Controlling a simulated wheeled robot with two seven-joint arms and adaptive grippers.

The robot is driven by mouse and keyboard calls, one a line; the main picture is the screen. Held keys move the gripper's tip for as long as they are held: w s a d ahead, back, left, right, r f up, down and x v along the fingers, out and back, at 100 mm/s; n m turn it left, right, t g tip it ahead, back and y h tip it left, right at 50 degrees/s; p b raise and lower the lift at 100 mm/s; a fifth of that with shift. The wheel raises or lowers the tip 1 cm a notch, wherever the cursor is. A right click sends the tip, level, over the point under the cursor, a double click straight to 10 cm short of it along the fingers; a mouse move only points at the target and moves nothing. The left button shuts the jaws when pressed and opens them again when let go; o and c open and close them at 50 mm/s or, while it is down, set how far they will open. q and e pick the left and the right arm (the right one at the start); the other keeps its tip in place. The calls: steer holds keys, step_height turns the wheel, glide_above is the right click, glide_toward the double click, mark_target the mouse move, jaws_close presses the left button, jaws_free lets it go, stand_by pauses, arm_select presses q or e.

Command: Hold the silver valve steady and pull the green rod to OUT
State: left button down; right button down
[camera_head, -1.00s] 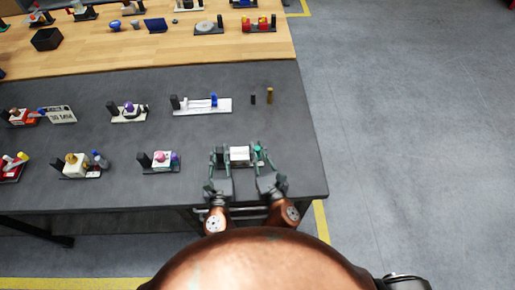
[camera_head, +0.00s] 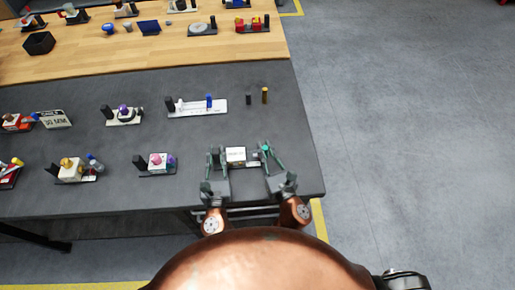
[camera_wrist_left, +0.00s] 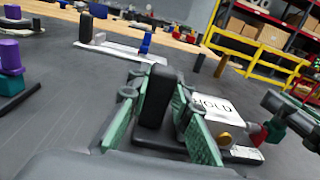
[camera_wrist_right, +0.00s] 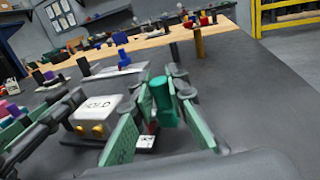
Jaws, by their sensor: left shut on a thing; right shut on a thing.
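The silver valve (camera_head: 236,155) is a pale block marked HOLD on a dark base near the table's front edge. It also shows in the left wrist view (camera_wrist_left: 213,108) and the right wrist view (camera_wrist_right: 98,108). A black post (camera_wrist_left: 157,97) stands upright at its left end. My left gripper (camera_head: 217,154) is shut on this post, one finger between post and block. The green rod's knob (camera_wrist_right: 163,93) sticks out on the valve's right side, apart from the block. My right gripper (camera_head: 270,150) is shut on it. The OUT mark cannot be read.
A white slider unit (camera_head: 198,106) and two small pegs (camera_head: 264,95) stand behind the valve. A unit with a pink knob (camera_head: 157,163) stands to the left. The dark table (camera_head: 295,140) is clear to the right, up to its edge.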

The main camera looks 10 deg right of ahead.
arm_select(q)
steer(key=shift+a+f, duration=0.2)
steer(key=shift+f, duration=0.2)
arm_select(e)
steer(key=shift+d, duration=0.25)
steer(key=c, duration=1.8)
jaws_free()
steer(key=shift+c, duration=0.2)
steer(key=shift+s, duration=0.1)
steer(key=v, duration=1.2)
arm_select(q)
steer(key=c, duration=1.8)
jaws_free()
steer(key=shift+r, duration=0.1)
arm_select(e)
steer(key=shift+f, duration=0.1)
arm_select(q)
steer(key=shift+o, duration=0.6)
steer(key=shift+d+r, duration=0.1)
